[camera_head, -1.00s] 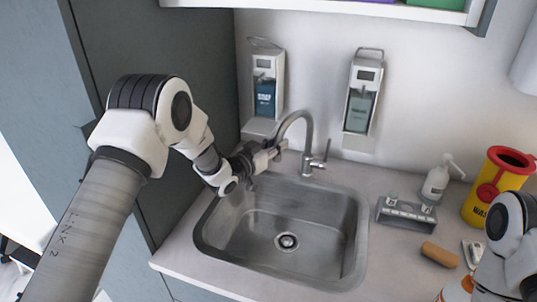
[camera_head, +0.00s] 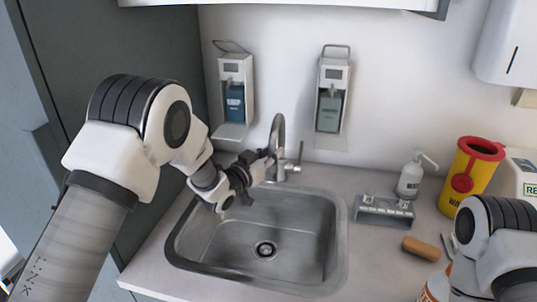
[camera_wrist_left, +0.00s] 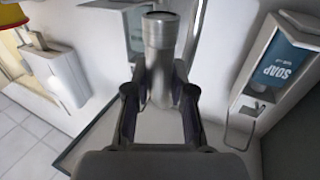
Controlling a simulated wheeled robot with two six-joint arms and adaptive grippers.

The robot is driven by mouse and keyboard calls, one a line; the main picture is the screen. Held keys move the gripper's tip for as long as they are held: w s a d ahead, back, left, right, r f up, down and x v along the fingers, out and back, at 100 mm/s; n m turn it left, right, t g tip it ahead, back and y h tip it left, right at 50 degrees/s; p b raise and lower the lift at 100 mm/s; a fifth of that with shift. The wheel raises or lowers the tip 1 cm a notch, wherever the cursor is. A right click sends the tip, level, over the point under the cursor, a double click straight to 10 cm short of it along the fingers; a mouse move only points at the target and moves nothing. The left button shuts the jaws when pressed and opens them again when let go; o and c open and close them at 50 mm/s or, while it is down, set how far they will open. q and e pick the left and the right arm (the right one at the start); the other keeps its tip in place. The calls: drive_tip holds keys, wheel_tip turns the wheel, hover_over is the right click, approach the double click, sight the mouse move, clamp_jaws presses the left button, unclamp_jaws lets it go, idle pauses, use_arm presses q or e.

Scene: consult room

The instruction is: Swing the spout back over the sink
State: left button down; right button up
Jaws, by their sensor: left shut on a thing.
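The faucet spout (camera_head: 279,129) is a grey metal gooseneck rising from the tap base behind the sink. Its arch looks narrow in the head view, with its outlet end turned toward the sink's back edge. My left gripper (camera_head: 264,166) is shut on the spout near its outlet end. In the left wrist view the spout's end (camera_wrist_left: 160,35) stands between the two fingers (camera_wrist_left: 160,110). The steel sink (camera_head: 327,240) is empty, with a round drain in its floor. My right arm shows at the lower right, but its gripper is out of view.
A soap dispenser (camera_head: 235,98) and a second dispenser (camera_head: 331,100) hang on the wall behind. Right of the sink are a grey holder (camera_head: 384,211), a pump bottle (camera_head: 411,176), a yellow bin (camera_head: 463,180) and a brown block (camera_head: 421,248). A tall dark panel (camera_head: 140,50) stands at left.

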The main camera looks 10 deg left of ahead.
use_arm(q)
drive_tip(key=shift+f, duration=0.2)
drive_tip(key=c, duration=1)
unclamp_jaws()
drive_tip(key=shift+d, duration=0.1)
drive_tip(key=shift+r, duration=0.1)
drive_tip(key=v, duration=1.2)
